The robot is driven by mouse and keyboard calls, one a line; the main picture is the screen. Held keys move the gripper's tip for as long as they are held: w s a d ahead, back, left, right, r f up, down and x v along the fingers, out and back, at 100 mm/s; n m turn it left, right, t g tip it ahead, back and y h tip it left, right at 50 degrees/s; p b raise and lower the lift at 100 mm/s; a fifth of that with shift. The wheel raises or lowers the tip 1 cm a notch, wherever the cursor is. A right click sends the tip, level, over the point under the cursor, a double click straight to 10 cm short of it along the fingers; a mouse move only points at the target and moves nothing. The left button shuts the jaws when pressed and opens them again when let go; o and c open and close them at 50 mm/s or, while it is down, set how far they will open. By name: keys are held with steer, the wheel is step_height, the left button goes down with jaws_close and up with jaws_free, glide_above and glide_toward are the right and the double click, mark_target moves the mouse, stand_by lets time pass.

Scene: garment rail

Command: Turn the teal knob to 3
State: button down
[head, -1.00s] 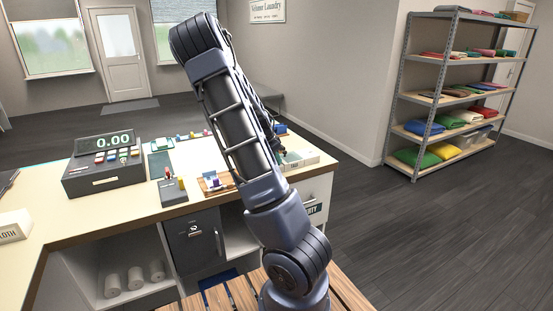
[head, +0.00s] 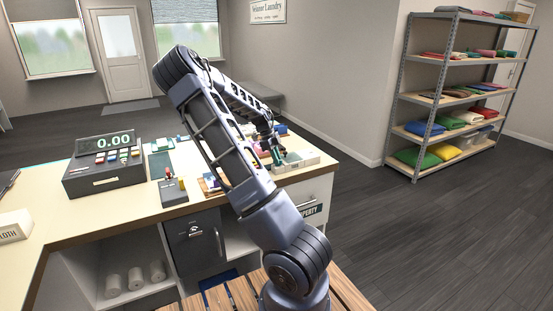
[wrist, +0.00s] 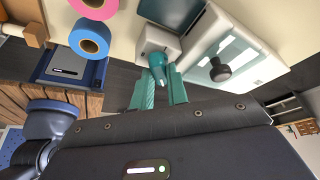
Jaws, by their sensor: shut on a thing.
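In the wrist view the teal knob (wrist: 157,60) sticks out of a small pale housing (wrist: 158,40). My gripper (wrist: 160,88) has its two teal fingers on either side of the knob's narrow end and is shut on it. The number scale and the knob's setting cannot be read. In the head view my gripper (head: 276,155) is low at the right end of the counter; the knob cannot be made out there.
A pale tray-like box with a black round knob (wrist: 220,70) is right of the teal knob. Pink (wrist: 93,8) and blue (wrist: 90,40) rolls lie left. The counter (head: 130,206) also holds a cash register (head: 103,172). A shelf rack (head: 455,95) stands far right.

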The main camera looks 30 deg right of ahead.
steer(key=m+y, duration=0.1)
steer(key=m, duration=0.2)
steer(key=shift+d+f+m+g, duration=0.1)
steer(key=shift+m+g, duration=0.2)
steer(key=shift+m, duration=0.1)
steer(key=shift+m+y, duration=0.9)
steer(key=shift+m, duration=1)
steer(key=c, duration=1.4)
jaws_free()
steer(key=shift+d, duration=0.1)
steer(key=shift+w, duration=0.1)
steer(key=v, duration=1.1)
steer(key=shift+w+d+f, duration=0.1)
